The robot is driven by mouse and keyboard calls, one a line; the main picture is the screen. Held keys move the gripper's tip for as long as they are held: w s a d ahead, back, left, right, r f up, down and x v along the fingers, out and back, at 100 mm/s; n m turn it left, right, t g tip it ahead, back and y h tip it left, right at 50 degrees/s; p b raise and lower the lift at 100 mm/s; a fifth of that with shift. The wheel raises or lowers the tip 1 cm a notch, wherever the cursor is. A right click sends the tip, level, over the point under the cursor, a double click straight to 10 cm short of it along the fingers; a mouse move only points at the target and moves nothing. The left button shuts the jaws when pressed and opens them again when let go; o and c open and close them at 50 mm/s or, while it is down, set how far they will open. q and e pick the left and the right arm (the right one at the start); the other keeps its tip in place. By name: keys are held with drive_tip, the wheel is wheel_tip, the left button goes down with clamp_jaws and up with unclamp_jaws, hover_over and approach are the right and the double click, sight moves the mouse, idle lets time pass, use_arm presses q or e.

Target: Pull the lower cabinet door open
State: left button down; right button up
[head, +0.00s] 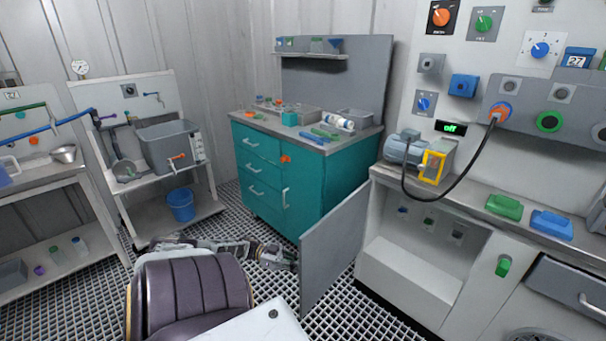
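The grey lower cabinet door (334,243) stands swung wide open at the left end of the white cabinet (408,282) under the right-hand counter. The cabinet's inside shows, with a pale box-like step in it. My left gripper (284,260), on the arm coming in low from the left, is close to the door's free left edge. I cannot tell whether it touches the door, and its fingers are too small and dark to read. Any handle on the door is hidden from this side. My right gripper is not in view.
A teal drawer cabinet (325,196) stands behind the door. A blue bucket (181,206) sits on a low shelf at left. A black cable (466,177) hangs over the right counter. Bare grating floor (350,318) lies in front of the open cabinet.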

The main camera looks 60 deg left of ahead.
use_arm(q)
drive_tip(key=shift+s+f, duration=0.15)
drive_tip(key=c, duration=1.5)
unclamp_jaws()
drive_tip(key=v, duration=0.7)
drive_tip(key=shift+s, duration=0.15)
drive_tip(key=shift+a, duration=0.15)
